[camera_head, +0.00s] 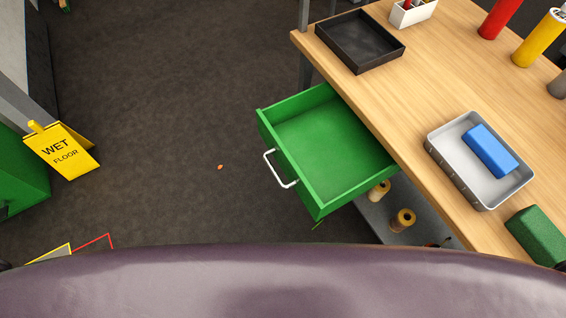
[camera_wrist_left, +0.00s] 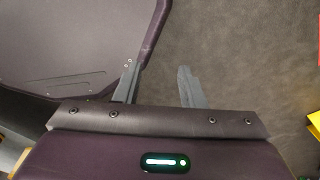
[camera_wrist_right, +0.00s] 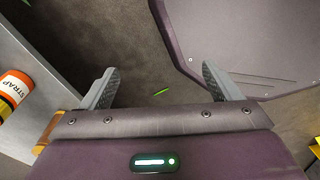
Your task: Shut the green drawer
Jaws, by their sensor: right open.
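The green drawer (camera_head: 330,142) is pulled well out from under the wooden table (camera_head: 440,100) in the head view. It looks empty. Its white handle (camera_head: 280,170) is on the front panel, facing the lower left. Neither gripper shows in the head view. In the left wrist view my left gripper (camera_wrist_left: 158,82) has its two fingers apart with bare floor between them. In the right wrist view my right gripper (camera_wrist_right: 159,86) is open and empty above the floor. The drawer cannot be made out in either wrist view.
On the table are a black tray (camera_head: 345,55), a grey tray (camera_head: 440,162) holding a blue block (camera_head: 490,150), and a green block (camera_head: 538,235). Tape rolls (camera_head: 402,220) sit on a shelf below. A yellow wet-floor sign (camera_head: 62,150) stands left. Floor left of the drawer is clear.

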